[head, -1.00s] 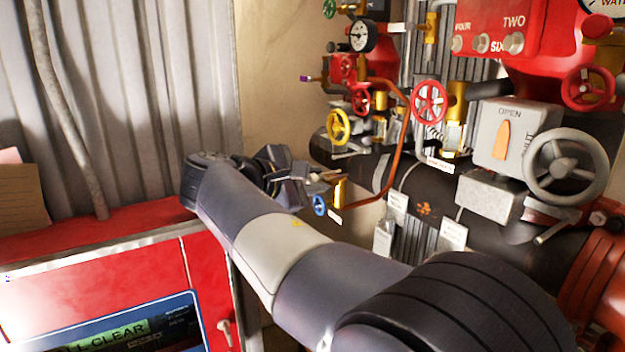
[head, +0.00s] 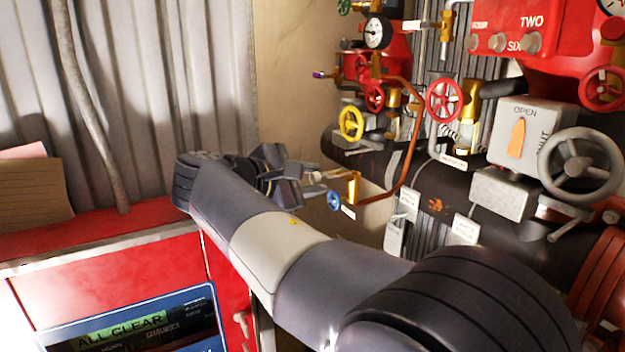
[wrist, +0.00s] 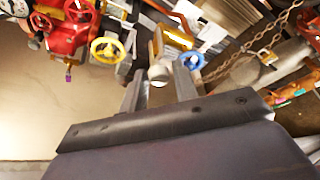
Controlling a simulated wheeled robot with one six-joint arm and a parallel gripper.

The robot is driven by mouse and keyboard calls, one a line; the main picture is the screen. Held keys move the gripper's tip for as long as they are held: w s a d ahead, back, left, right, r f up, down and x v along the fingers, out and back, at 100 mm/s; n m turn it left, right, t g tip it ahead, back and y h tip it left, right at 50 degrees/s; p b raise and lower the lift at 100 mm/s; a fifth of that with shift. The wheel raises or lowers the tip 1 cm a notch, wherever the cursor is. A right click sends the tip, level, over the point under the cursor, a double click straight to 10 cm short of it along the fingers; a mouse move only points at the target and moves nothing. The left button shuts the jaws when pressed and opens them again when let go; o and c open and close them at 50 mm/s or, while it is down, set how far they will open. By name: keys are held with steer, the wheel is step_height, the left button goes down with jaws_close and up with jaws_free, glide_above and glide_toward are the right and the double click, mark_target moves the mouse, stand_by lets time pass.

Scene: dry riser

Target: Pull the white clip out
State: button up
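My gripper (wrist: 160,88) reaches toward the pipework, and in the head view it (head: 318,183) is just left of a small brass valve (head: 354,187) with a blue handwheel (head: 333,200). In the wrist view the two fingers stand apart. A small whitish rounded piece (wrist: 159,73), possibly the white clip, shows between and beyond the fingertips, in front of the brass valve (wrist: 178,38). I cannot tell whether either finger touches it. The blue handwheel (wrist: 192,60) is close to the right finger. In the head view the clip is too small to make out.
A yellow handwheel (head: 350,124) and red handwheels (head: 445,101) sit above right. A copper pipe (head: 407,150) curves beside the brass valve. A chain with a padlock (wrist: 265,56) hangs at right in the wrist view. A red cabinet (head: 110,275) stands lower left.

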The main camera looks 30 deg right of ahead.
mark_target(314, 177)
steer(key=b+v, duration=0.1)
steer(key=v, duration=0.9)
steer(key=p+x, duration=0.1)
steer(key=x, duration=1)
steer(key=shift+d+r, duration=0.1)
steer(key=shift+d, duration=1.05)
steer(key=shift+a, duration=0.1)
